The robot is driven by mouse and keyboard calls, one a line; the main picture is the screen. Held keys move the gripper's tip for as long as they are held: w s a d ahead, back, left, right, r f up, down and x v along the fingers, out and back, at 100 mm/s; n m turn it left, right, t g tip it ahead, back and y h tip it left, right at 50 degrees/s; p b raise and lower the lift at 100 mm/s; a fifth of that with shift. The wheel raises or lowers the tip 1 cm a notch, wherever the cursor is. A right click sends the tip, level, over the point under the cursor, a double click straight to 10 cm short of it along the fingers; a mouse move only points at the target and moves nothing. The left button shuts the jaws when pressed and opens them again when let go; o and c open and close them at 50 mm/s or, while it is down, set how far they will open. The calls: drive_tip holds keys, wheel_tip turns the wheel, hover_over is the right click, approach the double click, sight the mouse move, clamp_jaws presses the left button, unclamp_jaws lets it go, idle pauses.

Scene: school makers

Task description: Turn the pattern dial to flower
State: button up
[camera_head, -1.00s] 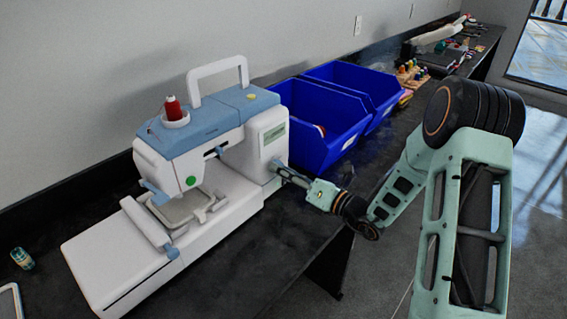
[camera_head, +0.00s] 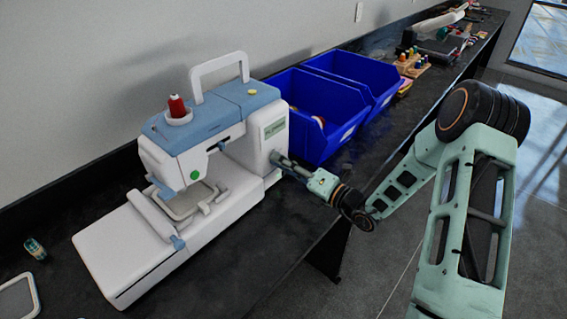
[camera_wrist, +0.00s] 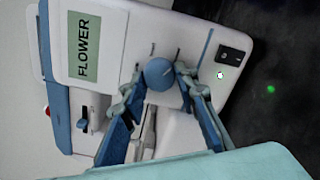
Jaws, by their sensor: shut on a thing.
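The white and blue sewing machine (camera_head: 185,205) stands on the dark bench. Its pattern dial (camera_wrist: 158,73) is a round blue knob on the end face in the wrist view. A pale green display (camera_wrist: 84,46) beside the dial reads "FLOWER". The display also shows in the head view (camera_head: 274,129), too small to read there. My gripper (camera_wrist: 159,78) has one blue-grey finger on each side of the dial and is shut on it. In the head view my gripper (camera_head: 281,160) meets the machine's right end and hides the dial.
Two blue bins (camera_head: 320,145) stand right behind the machine. A black power switch (camera_wrist: 233,53) sits near the dial. A red thread spool (camera_head: 177,106) tops the machine. A small jar (camera_head: 35,249) stands at left. The bench is clear in front of the machine.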

drive_tip(key=o, duration=1.2)
drive_tip(key=shift+c, duration=0.2)
drive_tip(key=v, duration=1.2)
